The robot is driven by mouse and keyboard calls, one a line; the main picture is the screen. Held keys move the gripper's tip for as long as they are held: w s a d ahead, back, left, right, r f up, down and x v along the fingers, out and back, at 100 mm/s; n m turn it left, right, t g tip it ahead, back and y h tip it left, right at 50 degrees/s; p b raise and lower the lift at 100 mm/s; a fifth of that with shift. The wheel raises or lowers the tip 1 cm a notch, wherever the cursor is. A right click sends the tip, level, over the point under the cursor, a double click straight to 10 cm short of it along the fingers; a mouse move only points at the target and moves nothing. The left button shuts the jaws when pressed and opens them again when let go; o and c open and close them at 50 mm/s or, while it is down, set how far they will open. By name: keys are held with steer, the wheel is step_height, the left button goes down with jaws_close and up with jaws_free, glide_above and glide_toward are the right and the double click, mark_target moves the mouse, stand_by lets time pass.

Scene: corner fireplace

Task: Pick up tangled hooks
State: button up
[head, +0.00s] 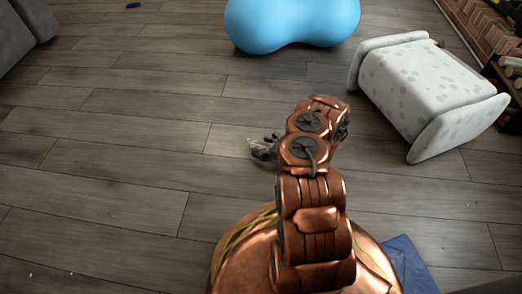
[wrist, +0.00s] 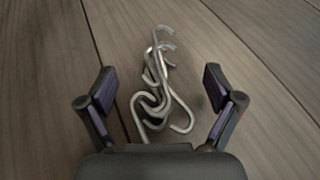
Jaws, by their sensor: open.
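The tangled hooks (wrist: 158,85) are a cluster of several silver-grey metal S-shaped hooks lying on the wooden floor in the wrist view. My gripper (wrist: 159,82) is open, with one dark, purple-padded finger to the left of the hooks and one to the right. Neither finger appears to touch them. The near end of the tangle reaches down close to the gripper's palm. In the head view my arm hides most of this spot; a small grey-purple shape shows left of the arm, and I cannot tell whether it is a finger or hooks.
A light blue rounded seat (head: 290,22) stands at the back. A white spotted stool or bench (head: 425,85) is to the right, near a brick hearth (head: 490,25). A grey sofa edge (head: 22,35) is at the far left. The floor on the left is mostly clear.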

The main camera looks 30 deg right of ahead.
mark_target(261, 146)
steer(key=shift+c, duration=0.2)
steer(key=c, duration=1.3)
steer(key=shift+o, duration=0.2)
steer(key=shift+r, duration=0.1)
steer(key=shift+r+p, duration=0.3)
step_height(261, 146, up, 3)
steer(key=shift+r+p, duration=0.15)
steer(key=shift+p, duration=0.95)
steer(key=s+d+p, duration=0.1)
steer(key=s+p, duration=0.1)
steer(key=s, duration=0.3)
steer(key=s+d+p, duration=0.1)
steer(key=s+d, duration=0.1)
steer(key=s, duration=0.3)
steer(key=s+d+r+p, duration=0.1)
steer(key=s+d+p, duration=0.1)
steer(key=s, duration=0.3)
steer(key=shift+s+d+p, duration=0.1)
steer(key=shift+p, duration=0.25)
